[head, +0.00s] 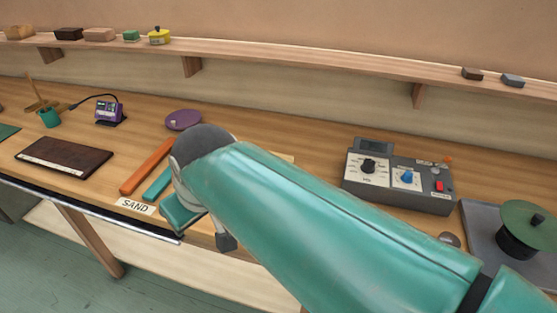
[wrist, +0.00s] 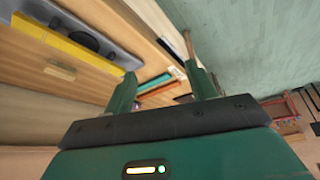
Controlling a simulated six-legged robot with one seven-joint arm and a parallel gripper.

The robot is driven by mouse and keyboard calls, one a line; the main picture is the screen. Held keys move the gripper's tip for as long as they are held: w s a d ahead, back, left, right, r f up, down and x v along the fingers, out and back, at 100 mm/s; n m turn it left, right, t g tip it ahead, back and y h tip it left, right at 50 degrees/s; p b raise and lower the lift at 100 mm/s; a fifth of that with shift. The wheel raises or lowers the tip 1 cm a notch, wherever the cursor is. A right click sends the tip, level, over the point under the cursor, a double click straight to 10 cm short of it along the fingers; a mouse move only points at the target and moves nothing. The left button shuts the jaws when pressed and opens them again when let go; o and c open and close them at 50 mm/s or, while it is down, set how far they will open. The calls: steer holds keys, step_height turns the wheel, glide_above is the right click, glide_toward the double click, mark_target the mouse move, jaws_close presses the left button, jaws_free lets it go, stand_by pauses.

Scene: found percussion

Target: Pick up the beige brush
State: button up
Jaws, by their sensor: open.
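I cannot pick out the beige brush with certainty. In the head view a thin pale edge (head: 287,157) shows just behind my arm, its rest hidden. In the wrist view a small beige piece (wrist: 60,73) lies on the wooden surface, left of the fingers; I cannot tell whether it is the brush. My gripper (wrist: 160,72) is open, with its two green fingers apart and nothing held. In the head view my arm reaches to the bench's front edge by the SAND label (head: 136,206), and the fingers are mostly hidden.
An orange bar (head: 147,166) and a teal bar (head: 158,185) lie left of my arm. A dark red board (head: 64,158) and purple disc (head: 183,119) lie farther left and back. A grey control box (head: 398,181) and green-lidded pot (head: 528,222) stand right. A shelf (head: 290,66) runs behind.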

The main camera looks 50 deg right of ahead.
steer(key=w+d+r+n+g, duration=0.1)
steer(key=w+d+r, duration=0.1)
steer(key=w+d, duration=0.65)
steer(key=n+y, duration=0.2)
steer(key=n, duration=0.1)
glide_above(280, 156)
steer(key=s+d, duration=0.2)
steer(key=s, duration=0.2)
step_height(280, 156, down, 10)
steer(key=x, duration=0.8)
steer(key=shift+a+f, duration=0.1)
steer(key=shift+f, duration=0.15)
steer(key=shift+x, duration=2.45)
steer(key=shift+s+f, duration=0.15)
steer(key=shift+f, duration=0.15)
steer(key=c, duration=1.1)
